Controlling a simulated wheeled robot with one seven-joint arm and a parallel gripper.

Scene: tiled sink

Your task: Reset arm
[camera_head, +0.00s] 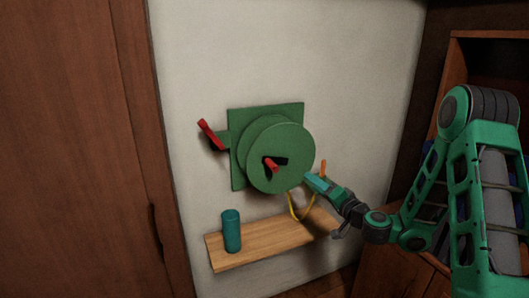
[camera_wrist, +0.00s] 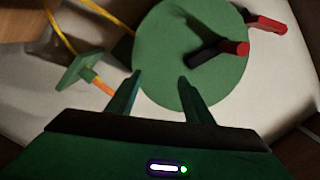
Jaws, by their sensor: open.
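My arm reaches in from the right in the head view, and my gripper (camera_head: 312,184) is near the lower right edge of a green disc (camera_head: 294,150). In the wrist view my gripper (camera_wrist: 158,85) has its two fingers apart with nothing between them. The disc (camera_wrist: 190,50) lies just beyond the fingertips; I cannot tell whether they touch it. The disc bears a red-tipped handle (camera_head: 271,164) on a dark crank. A second red handle (camera_head: 210,133) sticks out on the left of the green backplate (camera_head: 237,180).
A wooden shelf (camera_head: 270,239) below holds a teal cylinder (camera_head: 231,232). A yellow cord (camera_head: 295,208) hangs near an orange rod (camera_head: 323,169), close to my gripper. A brown door (camera_head: 75,150) stands left, and wooden cabinetry (camera_head: 448,75) right.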

